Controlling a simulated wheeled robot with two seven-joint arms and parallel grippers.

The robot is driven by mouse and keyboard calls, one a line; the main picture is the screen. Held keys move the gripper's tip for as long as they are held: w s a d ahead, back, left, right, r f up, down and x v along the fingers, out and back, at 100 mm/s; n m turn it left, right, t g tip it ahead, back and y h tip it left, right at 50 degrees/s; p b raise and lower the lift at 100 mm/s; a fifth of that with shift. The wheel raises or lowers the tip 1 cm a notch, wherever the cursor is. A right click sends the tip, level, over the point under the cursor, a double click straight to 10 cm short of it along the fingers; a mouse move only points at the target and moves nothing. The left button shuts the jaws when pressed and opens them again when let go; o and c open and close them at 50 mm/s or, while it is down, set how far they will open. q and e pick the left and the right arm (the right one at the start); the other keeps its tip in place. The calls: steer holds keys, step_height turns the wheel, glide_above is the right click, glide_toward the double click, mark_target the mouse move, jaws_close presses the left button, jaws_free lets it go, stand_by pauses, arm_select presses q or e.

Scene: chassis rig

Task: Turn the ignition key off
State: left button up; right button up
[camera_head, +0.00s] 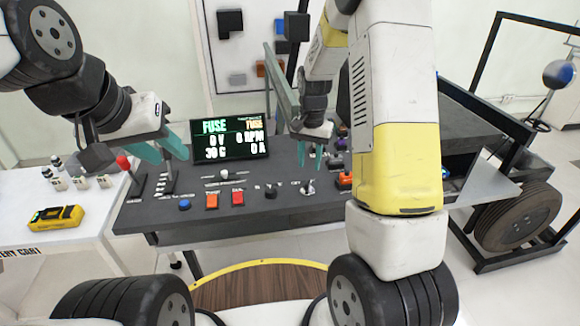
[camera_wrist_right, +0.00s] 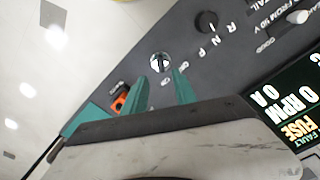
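The ignition key (camera_head: 308,187) is a small silver switch on the dark sloped console (camera_head: 335,216). In the right wrist view, the round silver key (camera_wrist_right: 160,62) lies just beyond the fingertips, with small white labels beside it. My right gripper (camera_head: 310,163) is above and slightly behind the key, its teal fingers pointing down. It also shows in the right wrist view (camera_wrist_right: 159,80), with a gap between the fingers and nothing in it. The fingers seem apart from the key. My left gripper (camera_head: 168,148) is open and empty over the console's left end, near the red-knobbed lever.
A display (camera_head: 230,139) reading FUSE, 0 V and 0 RPM stands behind the console. A red-knobbed lever (camera_head: 124,163) rises at left. A yellow meter (camera_head: 57,217) lies on the white table.

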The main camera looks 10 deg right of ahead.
mark_target(308, 182)
steer(key=shift+w+a+f, duration=0.1)
steer(key=shift+f, duration=0.35)
step_height(308, 182, down, 8)
steer(key=shift+r, duration=0.25)
jaws_close()
